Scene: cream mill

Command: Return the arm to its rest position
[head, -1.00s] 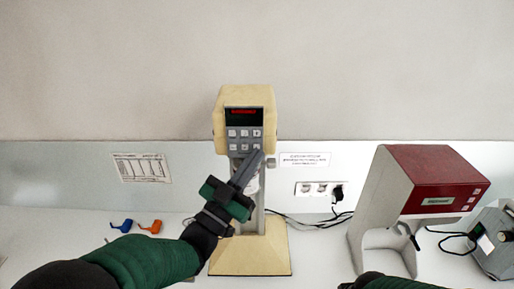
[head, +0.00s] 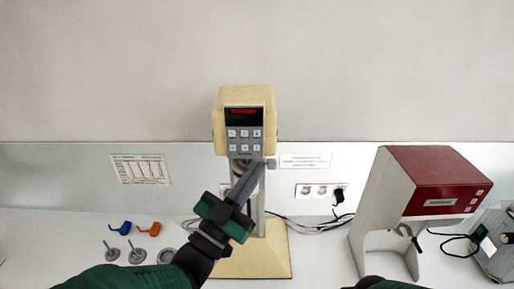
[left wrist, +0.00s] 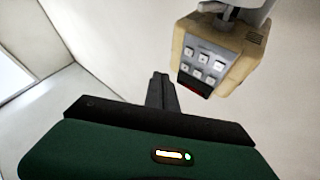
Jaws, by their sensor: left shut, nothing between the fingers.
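My left arm comes in from the lower left in the head view. My left gripper (head: 254,171) is shut and empty, its tips just below the keypad of the cream mill (head: 250,262). The mill has a red display and a grey keypad of several buttons. In the left wrist view the gripper's shut fingers (left wrist: 161,90) point up, apart in the picture from the mill's keypad head (left wrist: 215,55). Only a dark sliver of my right arm shows at the bottom of the head view; its gripper is out of view.
A red and white machine (head: 435,180) stands to the right, with a grey box (head: 492,245) beyond it. A blue handle (head: 121,228), an orange handle (head: 150,229) and metal stirrer parts (head: 137,255) lie on the left. Cables run behind the mill to a wall socket (head: 320,190).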

